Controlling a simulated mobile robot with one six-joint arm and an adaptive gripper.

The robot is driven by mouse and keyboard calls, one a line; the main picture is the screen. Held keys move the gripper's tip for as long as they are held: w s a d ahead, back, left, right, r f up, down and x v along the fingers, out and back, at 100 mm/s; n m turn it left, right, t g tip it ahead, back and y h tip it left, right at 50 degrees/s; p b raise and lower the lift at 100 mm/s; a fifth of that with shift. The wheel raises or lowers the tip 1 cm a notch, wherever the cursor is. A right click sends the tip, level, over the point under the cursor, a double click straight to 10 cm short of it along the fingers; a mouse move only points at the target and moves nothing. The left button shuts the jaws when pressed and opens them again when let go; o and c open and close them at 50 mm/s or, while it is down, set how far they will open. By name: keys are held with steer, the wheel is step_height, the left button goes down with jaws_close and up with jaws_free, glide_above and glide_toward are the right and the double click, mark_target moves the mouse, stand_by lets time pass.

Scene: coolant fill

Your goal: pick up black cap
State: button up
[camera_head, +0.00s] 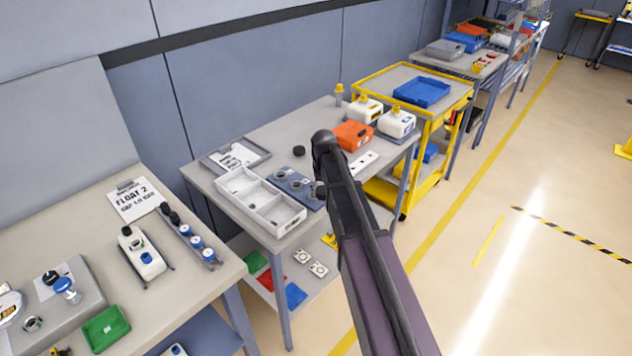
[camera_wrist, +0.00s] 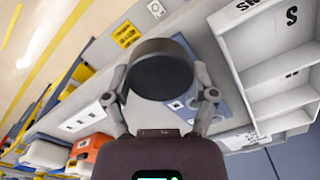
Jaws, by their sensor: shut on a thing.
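In the wrist view my gripper (camera_wrist: 160,92) is shut on a round black cap (camera_wrist: 163,72), with one finger on each side. The cap is held above the table, its flat dark face toward the camera.
The middle table (camera_head: 318,118) holds a white divided tray (camera_head: 247,213), a blue-grey holder (camera_head: 284,180), a clipboard (camera_head: 236,157), an orange box (camera_head: 353,135) and white containers (camera_head: 397,122). A yellow cart (camera_head: 447,108) stands behind. The floor on the right is clear.

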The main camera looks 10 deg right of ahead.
steer(key=s+d, duration=0.3)
steer(key=s, duration=0.5)
steer(key=shift+s+r+p, duration=0.35)
steer(key=shift+s+r, duration=0.05)
stand_by(0.3)
